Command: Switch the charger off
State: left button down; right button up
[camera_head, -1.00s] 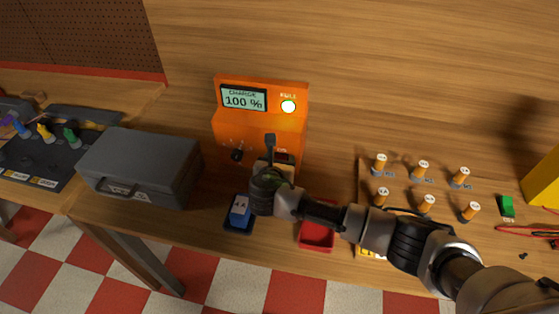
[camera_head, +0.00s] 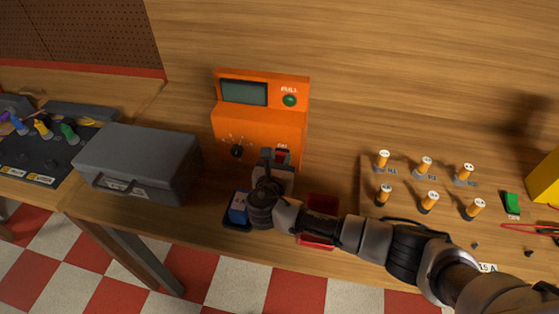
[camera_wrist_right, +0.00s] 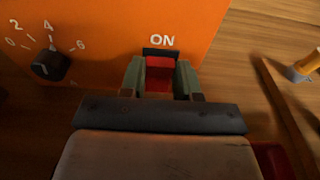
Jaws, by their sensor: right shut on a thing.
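The orange charger (camera_head: 258,128) stands on the wooden bench. Its display (camera_head: 244,93) is blank and dark, and the green lamp (camera_head: 290,100) under "FULL" is unlit. The red switch (camera_head: 282,156) is low on its front; in the right wrist view the red switch (camera_wrist_right: 160,74) sits below the word "ON". My right gripper (camera_head: 274,155) is at the charger's front. In the wrist view its two fingers close on the switch from both sides. My left gripper is not in view.
A black dial (camera_wrist_right: 51,64) is left of the switch. A blue battery (camera_head: 238,208) in a dark tray and a red tray (camera_head: 322,205) lie in front. A grey case (camera_head: 140,160) stands left; orange posts (camera_head: 425,167) stand right.

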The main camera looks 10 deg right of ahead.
jog(key=o, duration=0.9)
jog(key=b+v, duration=0.1)
jog(key=v, duration=0.9)
jog(key=shift+s+a, duration=0.1)
jog(key=shift+s, duration=0.3)
